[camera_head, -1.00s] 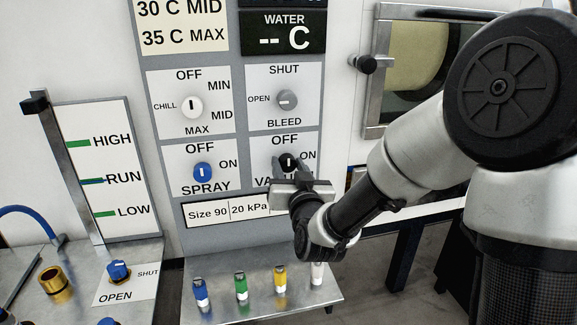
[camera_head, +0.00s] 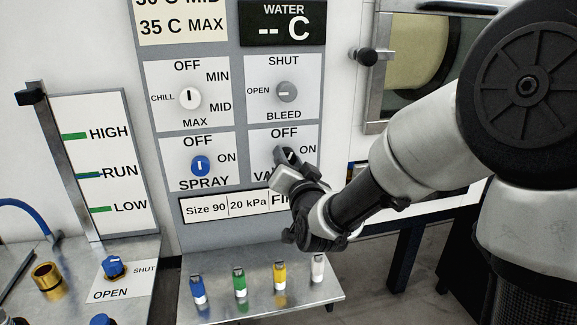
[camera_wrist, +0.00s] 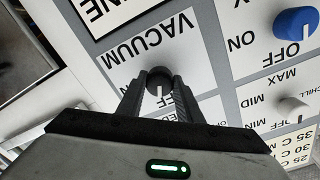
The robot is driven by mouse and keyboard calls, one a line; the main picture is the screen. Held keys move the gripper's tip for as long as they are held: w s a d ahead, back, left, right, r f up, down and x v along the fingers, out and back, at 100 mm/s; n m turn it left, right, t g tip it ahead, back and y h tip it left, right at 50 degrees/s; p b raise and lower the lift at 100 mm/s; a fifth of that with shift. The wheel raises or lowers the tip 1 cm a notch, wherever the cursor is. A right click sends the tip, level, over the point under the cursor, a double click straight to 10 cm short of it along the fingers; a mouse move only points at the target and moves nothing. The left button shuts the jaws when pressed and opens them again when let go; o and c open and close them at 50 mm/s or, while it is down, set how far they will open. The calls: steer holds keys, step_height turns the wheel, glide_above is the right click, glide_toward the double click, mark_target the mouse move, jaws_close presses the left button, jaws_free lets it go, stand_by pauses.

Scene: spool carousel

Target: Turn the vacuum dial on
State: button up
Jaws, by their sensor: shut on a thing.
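The vacuum dial is a black round knob with a white mark, on the lower right square of the control panel. In the head view the dial (camera_head: 290,155) shows only partly behind my fingers.
The blue spray dial (camera_head: 200,166) is left of my gripper, and the grey bleed dial (camera_head: 286,91) is above. A size plate (camera_head: 220,208) lies just below. Several coloured pegs stand on the metal shelf (camera_head: 255,302). A door handle (camera_head: 366,57) juts out at upper right.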

steer(key=m+b, duration=0.3)
steer(key=m, duration=0.9)
steer(key=shift+r+m, duration=0.1)
steer(key=shift+m, duration=0.2)
stand_by(0.4)
steer(key=o, duration=1)
steer(key=shift+o, duration=0.2)
